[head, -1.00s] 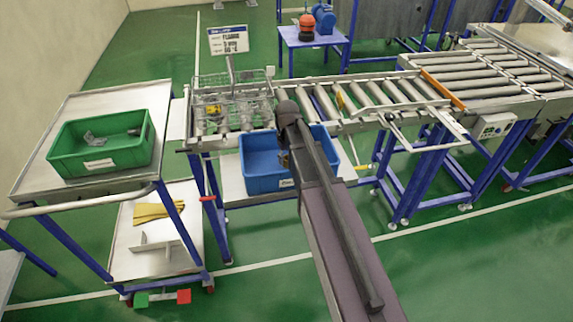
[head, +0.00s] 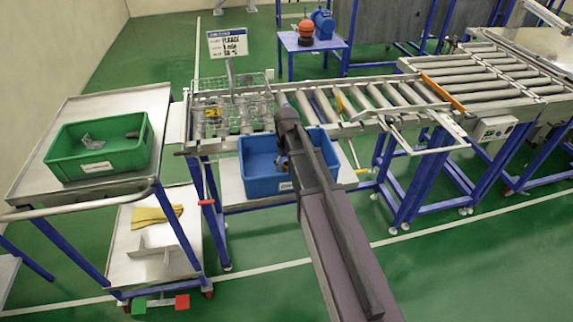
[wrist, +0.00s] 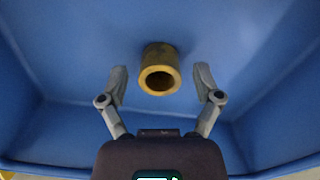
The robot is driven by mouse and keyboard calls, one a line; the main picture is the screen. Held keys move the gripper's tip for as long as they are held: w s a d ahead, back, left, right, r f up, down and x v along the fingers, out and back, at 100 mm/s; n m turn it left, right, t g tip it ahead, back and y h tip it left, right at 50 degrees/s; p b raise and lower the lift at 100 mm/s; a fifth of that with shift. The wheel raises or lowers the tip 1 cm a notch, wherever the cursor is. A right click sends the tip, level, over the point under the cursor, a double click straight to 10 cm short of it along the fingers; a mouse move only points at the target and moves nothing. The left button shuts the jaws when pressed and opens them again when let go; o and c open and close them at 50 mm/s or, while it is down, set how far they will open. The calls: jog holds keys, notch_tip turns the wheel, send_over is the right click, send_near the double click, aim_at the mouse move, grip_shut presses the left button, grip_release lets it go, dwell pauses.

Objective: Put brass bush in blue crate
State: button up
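The brass bush (wrist: 158,72) is a short, thick yellow ring in the wrist view, its open end facing the camera. It is inside the blue crate (wrist: 60,60), against blue all round; I cannot tell whether it rests on the crate's floor. My gripper (wrist: 160,76) is open, one finger on each side of the bush, with a visible gap on both sides. In the head view the blue crate (head: 258,185) sits on a low shelf in front of the conveyor. My gripper (head: 281,162) reaches down into it, and my arm hides its right part.
A green crate (head: 62,172) with grey parts stands on the trolley at left. A wire basket (head: 205,120) with parts and a sign (head: 228,42) are behind the blue crate. The roller conveyor (head: 350,100) runs to the right. Yellow gloves (head: 155,215) lie on the lower trolley shelf.

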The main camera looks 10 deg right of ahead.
aim_at(287, 164)
jog(key=shift+r, duration=0.2)
notch_tip(287, 164, up, 12)
jog(key=p, duration=1.2)
jog(key=shift+f, duration=0.1)
dwell(0.7)
jog(key=s+m, duration=0.2)
jog(key=s, duration=1.4)
jog(key=shift+m, duration=0.3)
